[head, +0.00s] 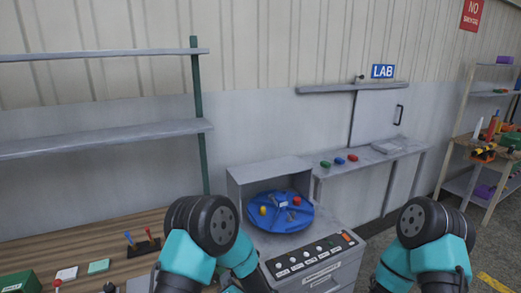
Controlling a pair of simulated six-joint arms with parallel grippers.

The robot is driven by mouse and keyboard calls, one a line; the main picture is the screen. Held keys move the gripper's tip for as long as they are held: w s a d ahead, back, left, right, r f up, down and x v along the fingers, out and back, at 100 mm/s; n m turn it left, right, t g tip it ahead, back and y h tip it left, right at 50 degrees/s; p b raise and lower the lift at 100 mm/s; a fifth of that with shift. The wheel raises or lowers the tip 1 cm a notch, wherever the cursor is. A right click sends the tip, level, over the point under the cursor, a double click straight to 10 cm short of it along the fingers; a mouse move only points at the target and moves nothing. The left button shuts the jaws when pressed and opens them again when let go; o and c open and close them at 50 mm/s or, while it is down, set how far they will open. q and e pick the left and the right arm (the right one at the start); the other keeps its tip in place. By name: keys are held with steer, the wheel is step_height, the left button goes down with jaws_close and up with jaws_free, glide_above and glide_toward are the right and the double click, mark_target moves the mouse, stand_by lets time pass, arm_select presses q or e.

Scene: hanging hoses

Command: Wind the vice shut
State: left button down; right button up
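No vice can be made out for sure in the head view. A grey piece (138,284) is cut off by the bottom edge at the wooden bench, and I cannot tell whether it belongs to a vice. My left arm rises at the bottom middle, beside the bench's right end. Its teal and black links run down out of the picture, and no fingertips show clearly. My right arm stands at the bottom right, over the floor. Its gripper is out of the picture.
The wooden bench (75,242) carries small tools in a dark holder (143,247), a green box (19,282) and flat pads. A blue round tray (279,214) sits in a grey cabinet with buttons. Shelves hang above; another workbench stands far right.

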arm_select(q)
steer(key=v, duration=0.5)
steer(key=shift+d, duration=0.15)
steer(key=r, duration=0.1)
steer(key=s+a, duration=0.1)
steer(key=r, duration=0.1)
steer(key=shift+s+a+r, duration=0.3)
steer(key=shift+s+r, duration=0.05)
steer(key=shift+s, duration=0.05)
steer(key=shift+w, duration=0.1)
